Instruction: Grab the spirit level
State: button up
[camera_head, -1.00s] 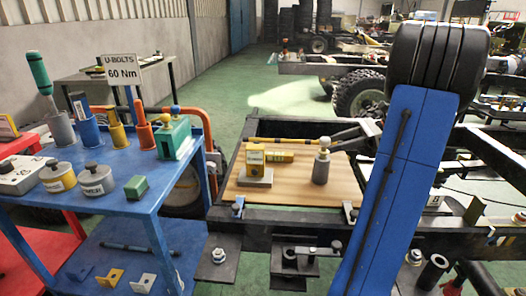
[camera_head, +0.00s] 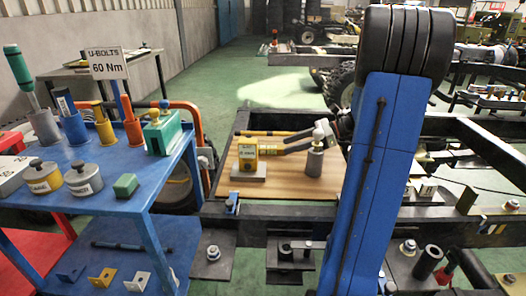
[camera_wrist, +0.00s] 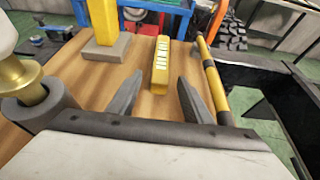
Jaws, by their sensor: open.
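A short yellow bar with pale windows, which looks like the spirit level (camera_wrist: 160,62), lies on the wooden board (camera_wrist: 130,80) in the wrist view. In the head view the level (camera_head: 272,150) shows beside the yellow block, partly hidden by my gripper (camera_head: 285,142). My gripper (camera_wrist: 161,79) is open and empty. Its two fingers point at the level, with the level's near end in line with the gap between the tips. I cannot tell the height of the tips above the board.
A yellow upright block on a grey base (camera_wrist: 106,45) stands left of the level. A black-and-yellow rod (camera_wrist: 212,80) lies to its right. A grey cylinder with a brass-coloured top (camera_wrist: 40,95) stands close at left. Dark chassis rails (camera_head: 270,223) surround the board.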

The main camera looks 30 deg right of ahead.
aim_at(278, 147)
jog(key=shift+r+x, duration=0.1)
jog(key=shift+x, duration=1.25)
jog(key=shift+r+x, duration=0.15)
jog(key=shift+x, duration=1.15)
jog(key=shift+w, duration=0.1)
grip_shut()
